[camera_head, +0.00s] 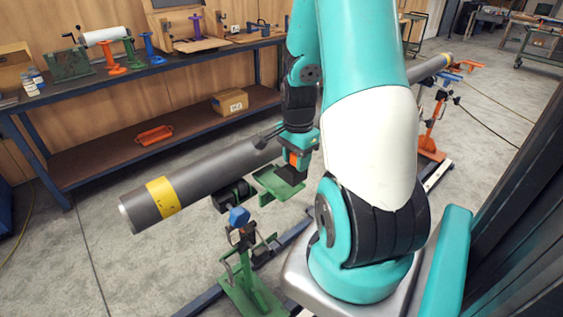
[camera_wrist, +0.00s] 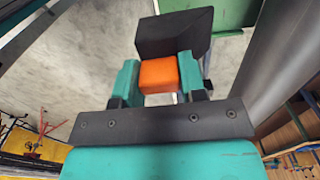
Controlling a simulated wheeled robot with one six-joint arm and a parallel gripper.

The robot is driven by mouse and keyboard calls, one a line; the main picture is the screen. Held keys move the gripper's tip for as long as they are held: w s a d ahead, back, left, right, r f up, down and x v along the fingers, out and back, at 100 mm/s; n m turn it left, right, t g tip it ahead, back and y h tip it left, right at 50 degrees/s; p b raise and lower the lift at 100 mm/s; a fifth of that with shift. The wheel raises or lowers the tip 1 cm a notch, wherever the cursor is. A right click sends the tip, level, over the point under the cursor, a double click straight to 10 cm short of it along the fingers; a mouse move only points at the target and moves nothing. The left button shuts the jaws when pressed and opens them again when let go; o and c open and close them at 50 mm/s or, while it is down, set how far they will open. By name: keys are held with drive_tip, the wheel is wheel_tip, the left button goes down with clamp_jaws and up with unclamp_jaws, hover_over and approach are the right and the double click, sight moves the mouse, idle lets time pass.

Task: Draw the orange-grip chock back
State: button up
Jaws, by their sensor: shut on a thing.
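The chock is a black wedge-like block (camera_wrist: 175,33) with an orange grip (camera_wrist: 158,75), seen in the wrist view. My gripper (camera_wrist: 158,80) is shut on the orange grip, with one teal finger on each side. In the head view my gripper (camera_head: 297,150) hangs at the near side of the grey pipe (camera_head: 215,168), with the orange grip (camera_head: 291,158) showing at its end. The black block is partly visible below it, above a green plate (camera_head: 277,187). I cannot tell whether the block touches the pipe. The pipe's middle is hidden behind my arm.
A green stand (camera_head: 247,285) with a blue knob (camera_head: 239,216) stands below the pipe's near end. An orange stand (camera_head: 431,137) is near the far end. A workbench (camera_head: 150,72) with tools runs behind. Concrete floor (camera_head: 115,275) is clear at lower left.

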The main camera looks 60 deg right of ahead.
drive_tip(key=s+a+r, duration=0.1)
drive_tip(key=s+r, duration=0.2)
drive_tip(key=s, duration=0.1)
drive_tip(key=w+p, duration=0.1)
drive_tip(key=p, duration=0.1)
drive_tip(key=w+d+r+p, duration=0.1)
drive_tip(key=w+p, duration=0.2)
drive_tip(key=shift+d+r+p, duration=0.25)
drive_tip(key=shift+d+p, duration=0.05)
drive_tip(key=shift+p, duration=0.05)
drive_tip(key=w+p, duration=0.2)
drive_tip(key=w, duration=0.1)
drive_tip(key=w+f+p, duration=0.1)
drive_tip(key=shift+w+d, duration=0.15)
drive_tip(key=shift+d, duration=0.15)
drive_tip(key=shift+w+f+p, duration=0.25)
drive_tip(key=shift+p, duration=0.05)
drive_tip(key=shift+w+f, duration=0.1)
drive_tip(key=shift+f, duration=0.1)
drive_tip(key=shift+f+b, duration=3.2)
drive_tip(key=shift+f, duration=0.5)
drive_tip(key=shift+f, duration=0.25)
drive_tip(key=shift+r, duration=0.1)
